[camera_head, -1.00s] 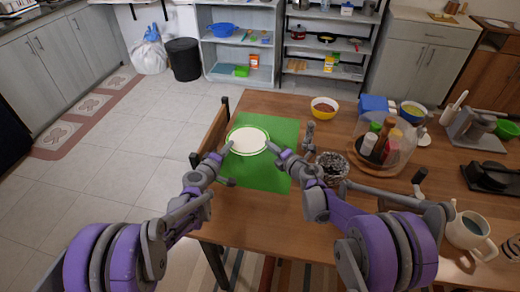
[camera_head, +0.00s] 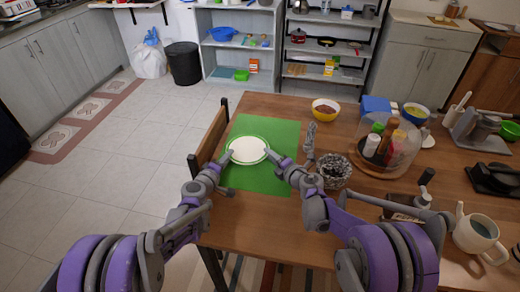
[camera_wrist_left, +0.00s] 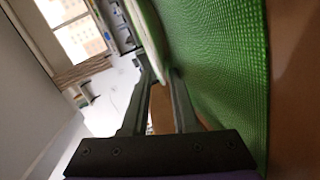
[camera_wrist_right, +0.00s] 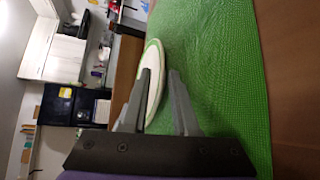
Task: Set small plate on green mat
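The small plate (camera_head: 248,150), white with a green rim, appears to lie flat on the green mat (camera_head: 262,181), toward its left side. My left gripper (camera_head: 229,155) is at the plate's left edge, its fingers apart. In the left wrist view the plate's rim (camera_wrist_left: 152,38) runs to the fingertips (camera_wrist_left: 161,76); whether they touch it is unclear. My right gripper (camera_head: 271,160) is at the plate's right edge, fingers apart. In the right wrist view the plate (camera_wrist_right: 154,72) is seen edge-on between and behind the fingertips (camera_wrist_right: 160,72). Neither gripper visibly clamps the rim.
A dark patterned bowl (camera_head: 333,169) stands right of the mat, near my right arm. A yellow bowl (camera_head: 325,111) is behind it. A spice tray with bottles under a clear cover (camera_head: 398,148) and a mug (camera_head: 478,234) are further right. A chair back (camera_head: 209,140) borders the left.

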